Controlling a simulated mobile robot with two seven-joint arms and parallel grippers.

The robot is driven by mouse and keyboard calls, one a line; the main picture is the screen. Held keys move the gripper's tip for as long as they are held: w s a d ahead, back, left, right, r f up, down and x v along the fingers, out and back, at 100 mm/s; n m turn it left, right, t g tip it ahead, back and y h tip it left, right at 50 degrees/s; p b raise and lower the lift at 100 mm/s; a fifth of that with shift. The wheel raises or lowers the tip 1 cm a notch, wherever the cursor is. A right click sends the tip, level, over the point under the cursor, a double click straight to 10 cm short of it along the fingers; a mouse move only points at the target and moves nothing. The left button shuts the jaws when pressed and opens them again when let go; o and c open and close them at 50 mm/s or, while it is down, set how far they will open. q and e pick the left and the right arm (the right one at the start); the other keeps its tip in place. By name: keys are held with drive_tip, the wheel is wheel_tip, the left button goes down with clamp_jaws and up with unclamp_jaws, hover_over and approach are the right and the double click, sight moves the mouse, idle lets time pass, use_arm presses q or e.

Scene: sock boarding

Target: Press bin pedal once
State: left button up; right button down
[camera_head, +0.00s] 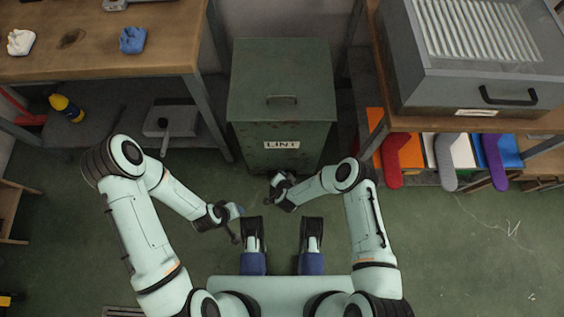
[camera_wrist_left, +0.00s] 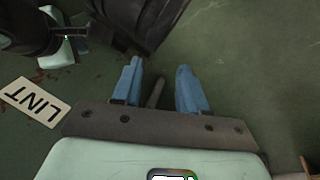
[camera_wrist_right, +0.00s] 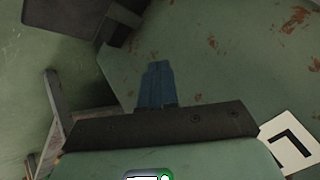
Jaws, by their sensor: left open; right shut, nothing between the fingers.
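The bin (camera_head: 282,85) is a green metal box with a lid handle and a LINT label (camera_head: 282,145). It stands upright and closed at the centre of the head view. My right gripper (camera_head: 277,183) is low at the bin's front, below the label. In the right wrist view its blue fingers (camera_wrist_right: 156,84) are shut and empty, close to the scuffed green bin face. My left gripper (camera_head: 237,211) is open and empty, a little left and in front of the bin; its spread fingers show in the left wrist view (camera_wrist_left: 160,85). I cannot clearly make out the pedal.
A wooden bench (camera_head: 150,55) stands on the left and a shelf unit with a grey metal box (camera_head: 475,75) on the right. Coloured sock forms (camera_head: 405,165) jut out below the box. The green floor (camera_head: 480,250) at the right is clear.

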drive_tip(key=shift+f, duration=0.1)
wheel_tip(320, 180, down, 3)
drive_tip(key=shift+s+f+b, duration=0.1)
drive_tip(key=shift+f+b, duration=0.05)
drive_tip(key=shift+b, duration=1.1)
drive_tip(key=f+b, duration=0.3)
drive_tip(key=f, duration=0.1)
drive_tip(key=shift+s+f+b, duration=0.2)
drive_tip(key=shift+f+b, duration=0.15)
use_arm(q)
drive_tip(key=s+a+f+g, duration=0.2)
drive_tip(key=s+f+g, duration=0.1)
drive_tip(key=s+f, duration=0.5)
drive_tip(key=shift+s+a+f+n+b, duration=0.3)
drive_tip(key=shift+s+f+n, duration=0.1)
drive_tip(key=shift+f, duration=0.4)
use_arm(e)
drive_tip(key=shift+f, duration=0.35)
use_arm(q)
drive_tip(key=shift+w+f, duration=0.1)
drive_tip(key=shift+w, duration=0.05)
use_arm(e)
drive_tip(key=shift+f, duration=0.1)
drive_tip(key=shift+f+b, duration=0.35)
use_arm(q)
drive_tip(key=shift+f, duration=0.15)
use_arm(e)
drive_tip(key=shift+s+f, duration=0.1)
drive_tip(key=shift+f, duration=0.2)
